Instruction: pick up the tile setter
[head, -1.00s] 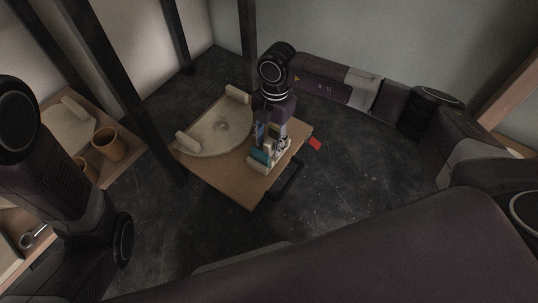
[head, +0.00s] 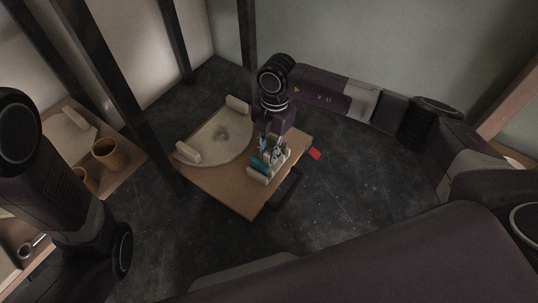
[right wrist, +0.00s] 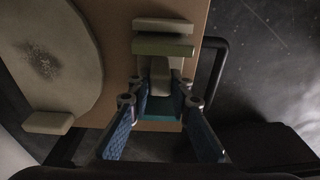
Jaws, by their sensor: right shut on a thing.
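The tile setter (head: 258,177) is a small cream rack on the right part of the wooden board. It holds a teal tile (head: 258,165) and a green one, which shows in the right wrist view (right wrist: 163,47). My right gripper (head: 269,157) comes down over the rack from above. In the right wrist view its fingertips (right wrist: 161,88) close on both sides of the rack's cream middle part (right wrist: 160,70). The setter looks upright; I cannot tell whether it is clear of the board. My left arm shows at the left, its gripper out of view.
The wooden board (head: 238,192) also carries a pale round wheel head (head: 222,138) with cream blocks at its edge. A dark handle-like bar (head: 287,190) runs along its right side. A red piece (head: 314,153) lies beyond it. Tan cups (head: 106,152) stand at the left. Dark posts rise nearby.

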